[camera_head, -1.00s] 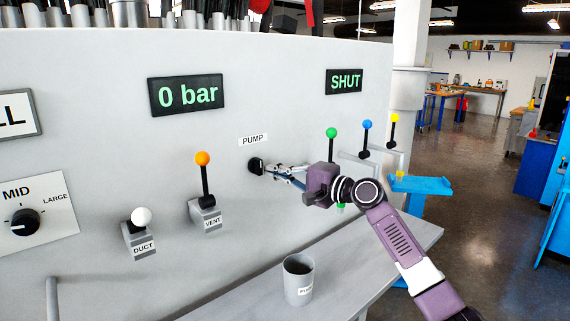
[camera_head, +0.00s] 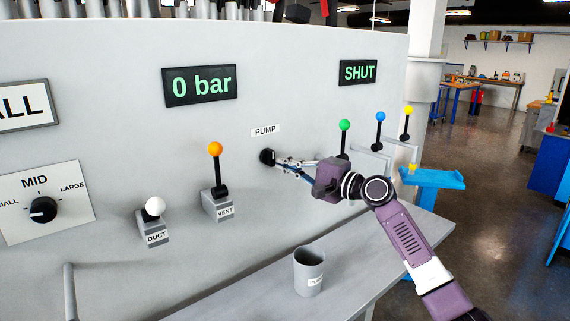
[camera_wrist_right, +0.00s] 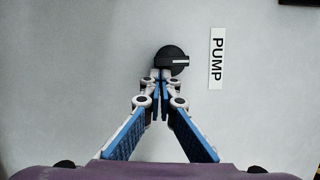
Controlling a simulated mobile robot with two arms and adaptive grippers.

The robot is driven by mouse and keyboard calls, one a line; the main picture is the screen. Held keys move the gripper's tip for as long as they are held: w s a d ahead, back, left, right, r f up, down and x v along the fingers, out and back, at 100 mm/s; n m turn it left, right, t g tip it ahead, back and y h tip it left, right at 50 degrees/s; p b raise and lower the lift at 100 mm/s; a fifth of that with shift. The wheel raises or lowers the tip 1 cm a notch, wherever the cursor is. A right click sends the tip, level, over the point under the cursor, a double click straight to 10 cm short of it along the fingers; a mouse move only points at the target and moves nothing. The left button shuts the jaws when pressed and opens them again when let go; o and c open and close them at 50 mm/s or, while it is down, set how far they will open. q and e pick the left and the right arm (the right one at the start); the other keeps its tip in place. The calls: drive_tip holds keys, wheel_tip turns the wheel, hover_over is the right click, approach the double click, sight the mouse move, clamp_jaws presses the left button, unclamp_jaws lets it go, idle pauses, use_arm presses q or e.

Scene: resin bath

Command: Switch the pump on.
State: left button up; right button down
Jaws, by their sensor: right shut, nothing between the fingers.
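The pump switch is a black round knob (camera_head: 267,157) on the grey panel, just below the PUMP label (camera_head: 265,130). In the right wrist view the knob (camera_wrist_right: 172,60) has a pale line across it, and the label (camera_wrist_right: 217,58) is beside it. My right gripper (camera_head: 277,161) is shut with nothing between its fingers. In the right wrist view its fingertips (camera_wrist_right: 161,74) are at the knob's edge and overlap it; I cannot tell whether they touch. My left gripper is out of view.
The panel also bears an orange VENT lever (camera_head: 215,150), a white DUCT lever (camera_head: 154,207), a size dial (camera_head: 43,210), and displays reading 0 bar (camera_head: 200,85) and SHUT (camera_head: 358,72). A grey cup (camera_head: 309,272) stands on the ledge below.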

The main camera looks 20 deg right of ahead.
drive_tip(key=shift+a+f+m+t+p, duration=0.2)
drive_tip(key=shift+m+t+p, duration=0.15)
drive_tip(key=shift+m, duration=0.75)
drive_tip(key=m+p, duration=0.1)
drive_tip(key=m, duration=0.1)
drive_tip(key=a+m+t+p, duration=0.1)
drive_tip(key=m, duration=0.1)
drive_tip(key=f+m+p, duration=0.1)
drive_tip(key=m, duration=0.2)
drive_tip(key=shift+s+a+t, duration=0.2)
drive_tip(key=shift+s+t, duration=0.15)
drive_tip(key=shift+a, duration=0.2)
idle(1.7)
